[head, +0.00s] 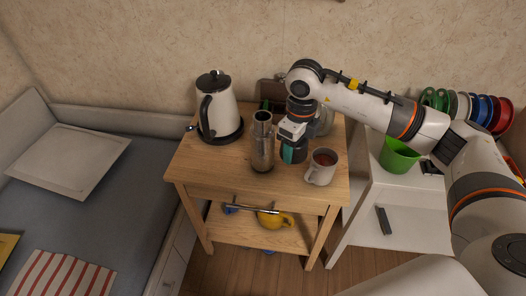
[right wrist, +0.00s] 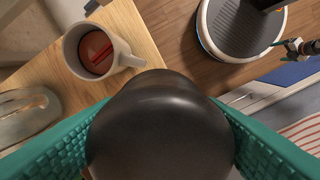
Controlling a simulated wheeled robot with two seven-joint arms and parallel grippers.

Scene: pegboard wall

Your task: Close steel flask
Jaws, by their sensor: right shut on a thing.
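The steel flask (head: 262,143) stands upright on the small wooden table, with an open neck at its top and no cap on it. My right gripper (head: 293,153) is just right of the flask, low over the table. Its teal fingers are shut on a dark rounded cap (right wrist: 160,125), which fills the space between the fingers in the right wrist view. The cap is mostly hidden by the gripper in the head view. I cannot tell whether it touches the table.
A mug of reddish-brown drink (head: 322,166) stands close right of the gripper; it also shows in the right wrist view (right wrist: 97,50). A white kettle (head: 217,108) stands left of the flask. A green cup (head: 398,156) is on the white cabinet. The table's front strip (head: 235,178) is clear.

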